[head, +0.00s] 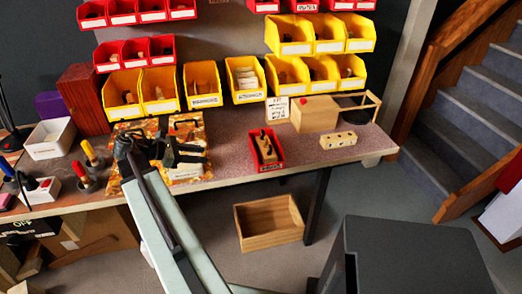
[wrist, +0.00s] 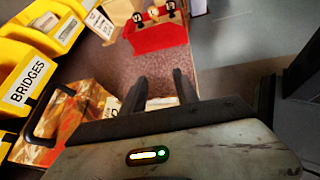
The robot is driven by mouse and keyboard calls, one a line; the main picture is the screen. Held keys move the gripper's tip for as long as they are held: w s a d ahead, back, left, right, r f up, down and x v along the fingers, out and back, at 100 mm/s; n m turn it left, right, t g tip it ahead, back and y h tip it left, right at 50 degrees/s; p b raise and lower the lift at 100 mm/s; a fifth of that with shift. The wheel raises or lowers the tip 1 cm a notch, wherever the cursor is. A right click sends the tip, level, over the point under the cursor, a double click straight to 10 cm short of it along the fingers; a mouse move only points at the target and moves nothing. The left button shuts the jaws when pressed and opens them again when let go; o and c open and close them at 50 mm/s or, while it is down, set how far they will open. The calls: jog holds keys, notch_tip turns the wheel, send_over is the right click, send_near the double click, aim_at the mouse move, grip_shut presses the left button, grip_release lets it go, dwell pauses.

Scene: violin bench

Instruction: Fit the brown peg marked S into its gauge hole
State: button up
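A red tray (head: 266,161) near the bench's front edge holds a wooden block (head: 266,146) with dark pegs standing in it. The tray (wrist: 158,38) also shows ahead of my gripper in the wrist view, with several dark pegs (wrist: 153,12) with pale marked tops. I cannot read which is marked S. A pale wooden block with dark holes (head: 338,141), which looks like the gauge, lies right of the tray. My gripper (head: 204,157) is over the bench left of the tray. In the wrist view its fingers (wrist: 160,82) are apart with nothing between them.
Yellow bins (head: 246,81) line the bench's back. A wooden box (head: 314,114) and a small card (head: 278,109) stand behind the tray. Screwdrivers (head: 85,175) stand at left. An empty wooden crate (head: 268,223) is on the floor.

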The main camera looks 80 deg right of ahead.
aim_at(269, 148)
jog(key=s+d+m+g+y+b, duration=0.1)
jog(key=s+d, duration=0.1)
jog(key=s, duration=0.5)
jog(key=s+d+m+g+b, duration=0.1)
jog(key=s+d, duration=0.2)
jog(key=s, duration=0.5)
jog(key=s+d+y, duration=0.1)
jog(key=s+d, duration=0.2)
jog(key=s, duration=0.4)
jog(key=shift+s+d+f+m+g+y+b, duration=0.15)
jog(key=shift+s+f+m+g+y+b, duration=0.15)
jog(key=shift+m+g+b, duration=0.1)
jog(key=shift+w+r, duration=0.1)
grip_shut()
